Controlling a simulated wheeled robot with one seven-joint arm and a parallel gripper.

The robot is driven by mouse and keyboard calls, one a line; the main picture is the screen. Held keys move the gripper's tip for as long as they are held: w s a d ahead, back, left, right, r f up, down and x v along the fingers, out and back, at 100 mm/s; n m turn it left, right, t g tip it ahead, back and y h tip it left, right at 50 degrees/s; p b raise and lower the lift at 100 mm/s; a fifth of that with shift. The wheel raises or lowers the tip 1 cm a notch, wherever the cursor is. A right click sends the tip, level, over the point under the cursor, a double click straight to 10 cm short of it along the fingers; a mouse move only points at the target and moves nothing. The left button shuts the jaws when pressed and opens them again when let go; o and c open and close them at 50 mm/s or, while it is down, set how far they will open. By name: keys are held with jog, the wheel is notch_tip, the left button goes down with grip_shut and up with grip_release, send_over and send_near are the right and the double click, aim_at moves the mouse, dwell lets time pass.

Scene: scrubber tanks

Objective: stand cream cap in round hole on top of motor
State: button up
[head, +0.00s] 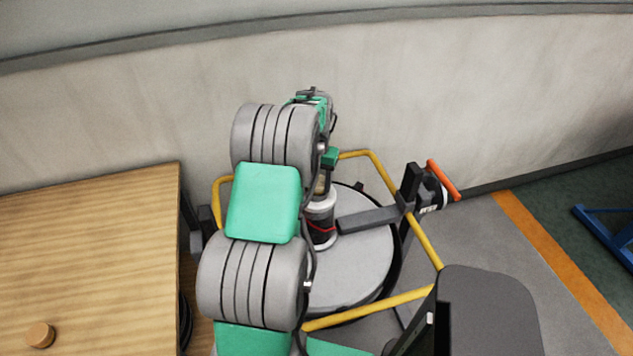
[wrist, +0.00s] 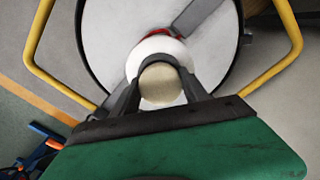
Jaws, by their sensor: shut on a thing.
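The cream cap (wrist: 160,86) is held between the two dark fingers of my gripper (wrist: 161,80) in the wrist view. The motor is an upright cylinder with a white top (wrist: 150,46) and a red wire, standing on the round grey tank lid. In the head view the motor (head: 321,222) stands directly below my gripper (head: 321,186), partly hidden by my arm. The cap overlaps the near part of the motor's top in the wrist view. The round hole is hidden, and I cannot tell whether the cap touches the motor.
A yellow rail (head: 367,160) surrounds the tank lid (head: 352,268). A grey beam (head: 368,218) runs from the motor to an orange-handled part (head: 443,181). A wooden table (head: 90,255) at left bears a small round wooden piece (head: 40,335). A wall stands behind.

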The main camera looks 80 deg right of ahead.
jog(key=o, duration=1.9)
jog(key=shift+r+p, duration=2.05)
jog(key=shift+r, duration=1.45)
